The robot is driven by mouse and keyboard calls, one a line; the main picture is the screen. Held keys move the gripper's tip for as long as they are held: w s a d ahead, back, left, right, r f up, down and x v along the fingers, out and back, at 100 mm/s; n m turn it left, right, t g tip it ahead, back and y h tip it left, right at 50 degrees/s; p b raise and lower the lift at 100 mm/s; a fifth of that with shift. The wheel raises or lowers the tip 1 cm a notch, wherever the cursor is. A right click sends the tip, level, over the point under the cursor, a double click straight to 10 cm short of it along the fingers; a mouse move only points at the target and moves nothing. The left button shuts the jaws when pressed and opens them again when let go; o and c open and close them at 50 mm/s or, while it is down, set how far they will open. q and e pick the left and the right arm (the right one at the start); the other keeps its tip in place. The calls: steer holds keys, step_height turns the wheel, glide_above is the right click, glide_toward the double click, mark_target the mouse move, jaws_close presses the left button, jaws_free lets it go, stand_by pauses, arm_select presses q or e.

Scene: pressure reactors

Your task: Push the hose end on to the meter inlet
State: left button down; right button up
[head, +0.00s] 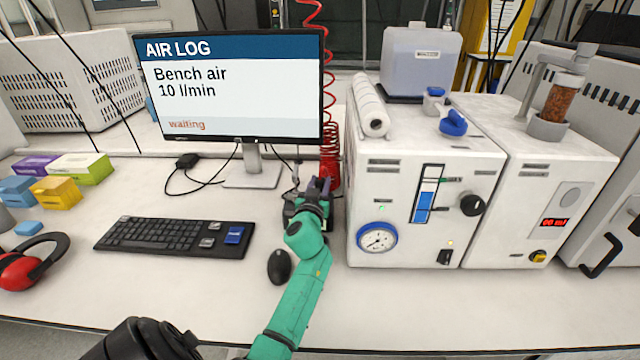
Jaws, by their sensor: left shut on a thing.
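The red coiled hose (326,90) hangs down behind the right edge of the monitor to the bench. Its lower part ends beside my left gripper (318,186), which is at the end of the green arm, just left of the white cabinet. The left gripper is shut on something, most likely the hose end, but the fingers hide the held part. A small dark device (290,207) stands at the gripper's left, mostly hidden by it; it may be the meter. I cannot make out the inlet, or whether hose and inlet touch. My right gripper is not in view.
The monitor (235,90) reads "Bench air 10 l/min" and "waiting". A keyboard (175,238) and mouse (279,267) lie left of my arm. The white cabinet (400,240) with gauge and knob stands close on the right. The bench front is mostly clear.

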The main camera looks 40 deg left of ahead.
arm_select(q)
steer(key=shift+f+b, duration=0.4)
steer(key=shift+f, duration=0.1)
stand_by(0.4)
steer(key=c, duration=0.7)
jaws_free()
steer(key=shift+o, duration=1.2)
steer(key=o, duration=0.5)
steer(key=shift+r, duration=0.15)
steer(key=shift+c, duration=0.2)
steer(key=shift+r+p, duration=3.3)
steer(key=shift+r, duration=0.3)
steer(key=shift+f, duration=0.1)
